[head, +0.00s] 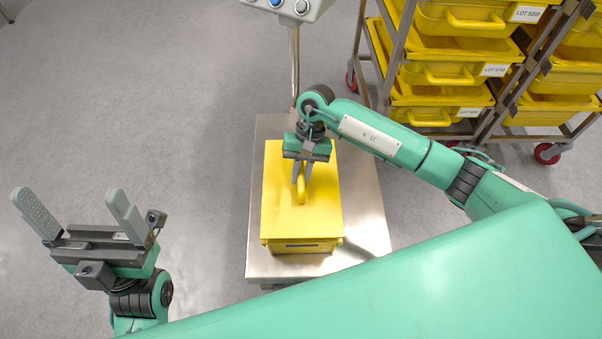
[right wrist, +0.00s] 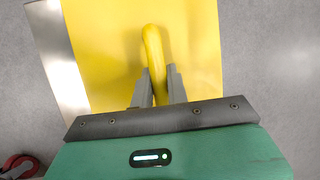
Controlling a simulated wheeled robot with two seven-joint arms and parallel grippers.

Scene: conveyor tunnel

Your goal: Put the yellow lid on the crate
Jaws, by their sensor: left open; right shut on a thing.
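The yellow lid (head: 280,205) lies over the yellow crate (head: 303,248) on the steel platform. It covers the crate's top; whether it is fully seated I cannot tell. My right gripper (head: 302,178) is above the lid, shut on the lid's raised yellow handle. In the right wrist view the two grey fingers (right wrist: 159,86) close around that handle (right wrist: 153,48), with the flat lid (right wrist: 100,40) below. My left gripper (head: 78,208) is open and empty, off to the left over bare floor. The crate's inside is hidden.
The steel platform (head: 362,232) has bare room right of the crate. A wheeled rack (head: 398,45) with several stacked yellow crates (head: 445,73) stands at the back right. A control box (head: 290,8) on a post is behind the platform. The left floor is clear.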

